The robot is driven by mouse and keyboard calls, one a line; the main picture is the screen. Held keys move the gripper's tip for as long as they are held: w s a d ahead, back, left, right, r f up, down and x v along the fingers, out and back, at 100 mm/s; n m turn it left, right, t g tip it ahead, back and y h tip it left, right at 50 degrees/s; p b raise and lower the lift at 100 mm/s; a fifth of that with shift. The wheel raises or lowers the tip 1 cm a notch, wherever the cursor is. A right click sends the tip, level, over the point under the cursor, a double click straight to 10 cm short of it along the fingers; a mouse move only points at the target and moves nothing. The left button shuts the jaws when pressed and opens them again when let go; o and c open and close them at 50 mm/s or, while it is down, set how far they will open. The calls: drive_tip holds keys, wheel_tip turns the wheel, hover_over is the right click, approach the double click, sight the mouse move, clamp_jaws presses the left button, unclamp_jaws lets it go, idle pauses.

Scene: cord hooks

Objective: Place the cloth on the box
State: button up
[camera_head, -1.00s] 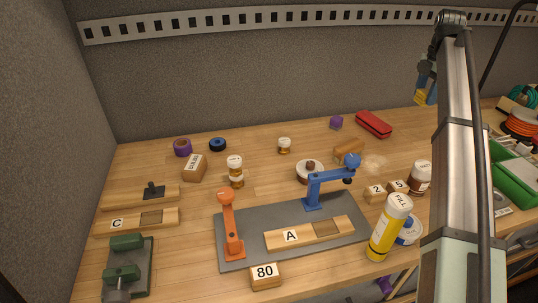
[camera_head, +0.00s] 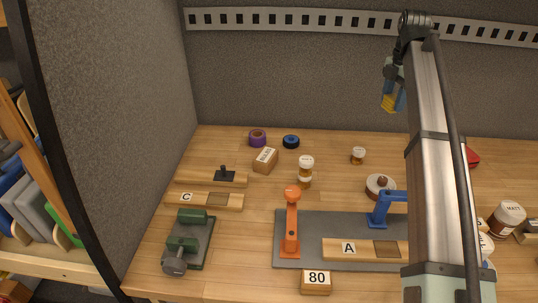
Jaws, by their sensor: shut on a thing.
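My gripper (camera_head: 392,98) hangs high at the end of my arm, in front of the grey back wall and well above the bench. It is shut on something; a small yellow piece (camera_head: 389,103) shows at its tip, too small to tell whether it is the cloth. No other cloth is plain in view. A small brown labelled box (camera_head: 265,160) sits at the back left of the bench, to the left of and below my gripper. I cannot tell whether this is the task's box.
The bench (camera_head: 240,260) holds a grey mat (camera_head: 340,225) with an orange post (camera_head: 291,225) and a blue arm (camera_head: 383,208). A green clamp-like tool (camera_head: 190,240), tape rolls (camera_head: 257,138) and jars (camera_head: 305,172) stand around. Shelves (camera_head: 35,200) are at the far left.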

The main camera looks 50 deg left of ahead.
drive_tip(key=s+a+n, duration=0.3)
drive_tip(key=s+a, duration=1.1)
drive_tip(key=s, duration=0.1)
drive_tip(key=n, duration=0.2)
hover_over(266, 154)
wheel_tip(266, 154, down, 5)
drive_tip(key=shift+s+f, duration=0.1)
drive_tip(key=shift+f, duration=4.9)
drive_tip(key=shift+f, duration=0.15)
drive_tip(key=o, duration=1)
wheel_tip(266, 154, up, 12)
drive_tip(key=shift+r, duration=0.15)
